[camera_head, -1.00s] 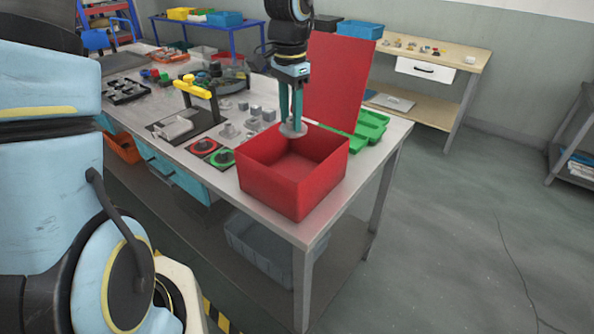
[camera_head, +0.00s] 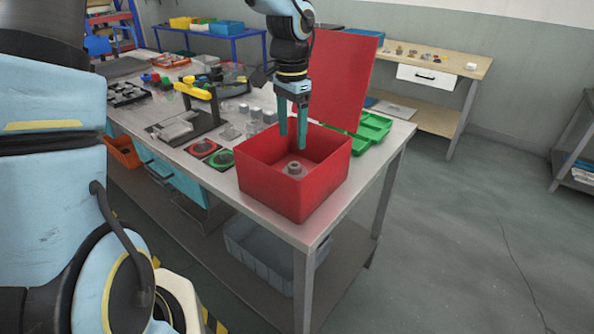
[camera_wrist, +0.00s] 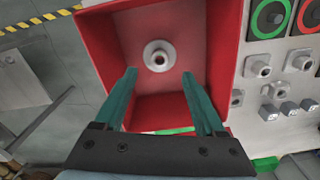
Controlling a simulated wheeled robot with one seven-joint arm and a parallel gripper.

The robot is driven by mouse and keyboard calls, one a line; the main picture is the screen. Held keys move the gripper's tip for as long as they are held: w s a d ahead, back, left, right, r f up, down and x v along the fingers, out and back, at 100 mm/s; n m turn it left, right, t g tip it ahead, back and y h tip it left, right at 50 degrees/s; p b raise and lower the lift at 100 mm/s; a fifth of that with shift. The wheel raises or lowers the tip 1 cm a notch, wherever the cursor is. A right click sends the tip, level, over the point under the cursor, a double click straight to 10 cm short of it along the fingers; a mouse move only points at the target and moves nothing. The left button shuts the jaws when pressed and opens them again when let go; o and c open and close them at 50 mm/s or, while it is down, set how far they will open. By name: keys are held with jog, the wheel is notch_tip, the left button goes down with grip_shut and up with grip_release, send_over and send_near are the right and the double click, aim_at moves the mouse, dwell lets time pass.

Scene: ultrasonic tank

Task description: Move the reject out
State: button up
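The reject, a grey flanged round metal part (camera_head: 294,169), lies on the floor of the open red box (camera_head: 272,188). It also shows in the wrist view (camera_wrist: 159,56), flange down with its bored hub facing up, apart from the box walls. My gripper (camera_head: 293,148) is above the box with its two teal fingers pointing down and spread. In the wrist view the fingers (camera_wrist: 160,75) are wide apart with nothing between them. The red lid (camera_head: 340,80) of the box stands raised at the back.
Several grey metal parts (camera_wrist: 257,67) stand on the table beside the box. A red-ringed pad (camera_head: 202,147) and a green-ringed pad (camera_head: 221,159) lie left of it. Green trays (camera_head: 372,128) are behind it. A yellow-handled fixture (camera_head: 194,92) stands further left.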

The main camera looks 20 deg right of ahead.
notch_tip(320, 180, up, 11)
jog(key=b, duration=0.2)
dwell(0.6)
jog(key=shift+f, duration=0.1)
jog(key=s+a+f+n, duration=0.1)
jog(key=a+f+n, duration=0.3)
jog(key=a, duration=0.6)
jog(key=s+a+f+n+t, duration=0.1)
jog(key=a+f+n, duration=0.4)
jog(key=a, duration=0.5)
jog(key=s+a+f+n, duration=0.1)
jog(key=a+f+n, duration=0.4)
jog(key=a, duration=0.5)
jog(key=shift+s+t, duration=0.3)
jog(key=shift+s, duration=0.1)
jog(key=shift+c, duration=0.2)
